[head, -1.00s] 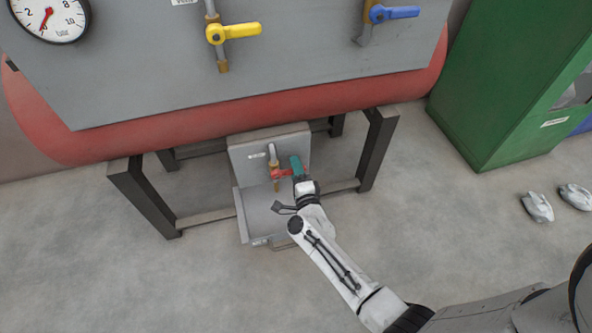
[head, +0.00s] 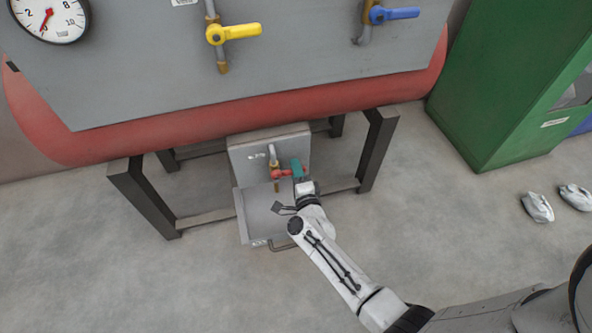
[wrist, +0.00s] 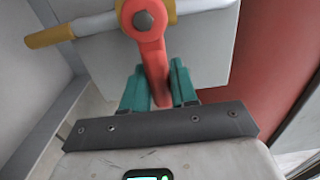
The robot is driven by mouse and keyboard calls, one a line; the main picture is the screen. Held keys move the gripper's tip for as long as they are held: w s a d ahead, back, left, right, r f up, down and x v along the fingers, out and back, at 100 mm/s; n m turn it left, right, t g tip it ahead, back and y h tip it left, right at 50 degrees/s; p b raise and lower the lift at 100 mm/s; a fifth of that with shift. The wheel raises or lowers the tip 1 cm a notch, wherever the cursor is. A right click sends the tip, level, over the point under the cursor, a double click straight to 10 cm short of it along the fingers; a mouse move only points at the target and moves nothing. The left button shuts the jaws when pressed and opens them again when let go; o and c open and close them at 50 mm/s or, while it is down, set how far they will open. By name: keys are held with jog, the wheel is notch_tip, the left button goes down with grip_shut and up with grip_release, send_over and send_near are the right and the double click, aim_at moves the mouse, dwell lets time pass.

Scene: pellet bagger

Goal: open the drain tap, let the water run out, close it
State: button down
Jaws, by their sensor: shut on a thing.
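The drain tap (head: 275,178) is on the grey box under the red tank. It has a red lever (head: 284,174) and a brass spout pointing down over a grey tray (head: 243,222). My gripper (head: 297,170) has teal fingers and is at the lever's right end. In the wrist view the red lever (wrist: 153,62) runs from its round hub down between the two teal fingers (wrist: 158,92), which are shut on it. The lever lies across the pipe. The brass spout (wrist: 50,37) also shows there. No running water is visible; the arm hides part of the tray.
The stand's dark legs (head: 378,150) flank the tap on both sides. A yellow lever (head: 240,31), a blue lever (head: 395,13) and a gauge (head: 48,16) are above. A green cabinet (head: 500,90) stands right. Floor is clear at the left.

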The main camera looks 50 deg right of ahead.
jog(key=shift+r, duration=0.1)
jog(key=r+n+p, duration=0.1)
jog(key=n+p, duration=0.1)
jog(key=shift+a+r+p, duration=0.1)
jog(key=shift+r+p, duration=0.1)
jog(key=shift+p, duration=0.15)
jog(key=n+p, duration=0.1)
jog(key=r+n+p, duration=0.1)
jog(key=shift+w+a+r+n, duration=0.1)
jog(key=shift+w+a+n, duration=0.05)
jog(key=shift+n, duration=0.15)
jog(key=n+p, duration=0.1)
jog(key=r+n+p, duration=0.1)
jog(key=n, duration=0.1)
jog(key=shift+w+a+p, duration=0.2)
jog(key=shift+a+p, duration=0.1)
jog(key=shift+p, duration=0.05)
jog(key=shift+w+a+r+n+p, duration=0.1)
jog(key=shift+a+r+n+p, duration=0.1)
jog(key=shift+n+p, duration=0.35)
jog(key=shift+n, duration=0.25)
jog(key=c, duration=1)
grip_release()
jog(key=shift+o, duration=0.2)
jog(key=shift+w, duration=0.1)
